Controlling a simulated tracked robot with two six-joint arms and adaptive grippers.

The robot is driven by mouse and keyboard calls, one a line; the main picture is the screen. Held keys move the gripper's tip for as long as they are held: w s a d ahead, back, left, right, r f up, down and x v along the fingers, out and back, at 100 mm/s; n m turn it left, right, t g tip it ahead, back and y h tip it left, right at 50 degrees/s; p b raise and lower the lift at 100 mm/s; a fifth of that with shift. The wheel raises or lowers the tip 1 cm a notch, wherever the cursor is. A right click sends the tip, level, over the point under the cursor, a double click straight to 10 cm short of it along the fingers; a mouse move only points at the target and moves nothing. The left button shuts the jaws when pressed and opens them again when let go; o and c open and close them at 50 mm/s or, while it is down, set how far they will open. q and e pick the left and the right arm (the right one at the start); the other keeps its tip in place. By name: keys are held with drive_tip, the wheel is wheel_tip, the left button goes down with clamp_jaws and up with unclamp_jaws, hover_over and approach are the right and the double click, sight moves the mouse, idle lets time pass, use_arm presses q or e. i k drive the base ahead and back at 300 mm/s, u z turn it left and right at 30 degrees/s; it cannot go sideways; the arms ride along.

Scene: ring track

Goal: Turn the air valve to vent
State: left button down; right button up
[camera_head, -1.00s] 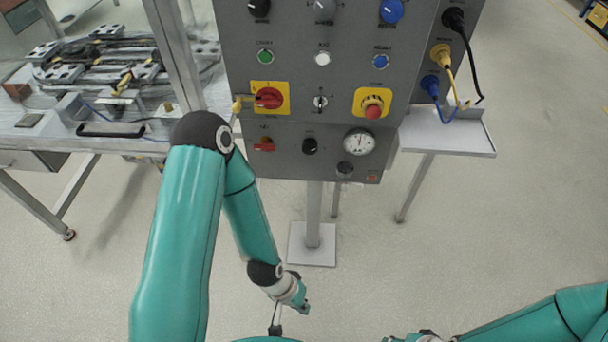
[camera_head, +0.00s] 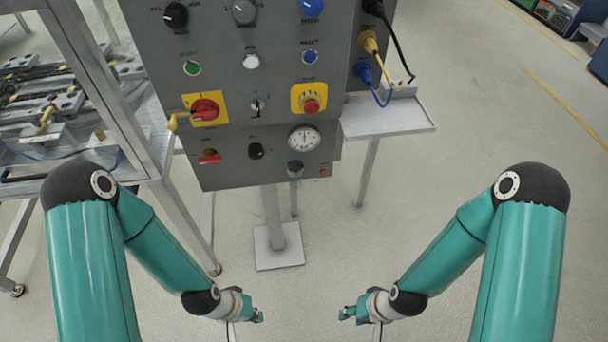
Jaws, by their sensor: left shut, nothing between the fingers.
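The grey control panel (camera_head: 225,177) stands upright ahead of me. On its bottom row, at the left, is a small red handle (camera_head: 209,157) lying roughly level, which looks like the air valve. Its label is too small to read. A black knob (camera_head: 256,151) and a round white gauge (camera_head: 303,139) sit to its right. My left gripper (camera_head: 258,316) is shut and empty, low in the view and well apart from the panel. My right gripper (camera_head: 346,315) is also low and away from the panel, too small to tell open or shut.
Above the handle are a red rotary switch (camera_head: 205,109) on a yellow plate and a red emergency button (camera_head: 311,105). A white shelf (camera_head: 390,119) juts out at the panel's right. A metal-framed workbench (camera_head: 155,165) stands at the left. The floor before the panel is clear.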

sight(210, 158)
drive_tip(key=u, duration=0.5)
drive_tip(key=k, duration=1.05)
drive_tip(key=u, duration=1.15)
drive_tip(key=i, duration=1)
drive_tip(key=z, duration=0.3)
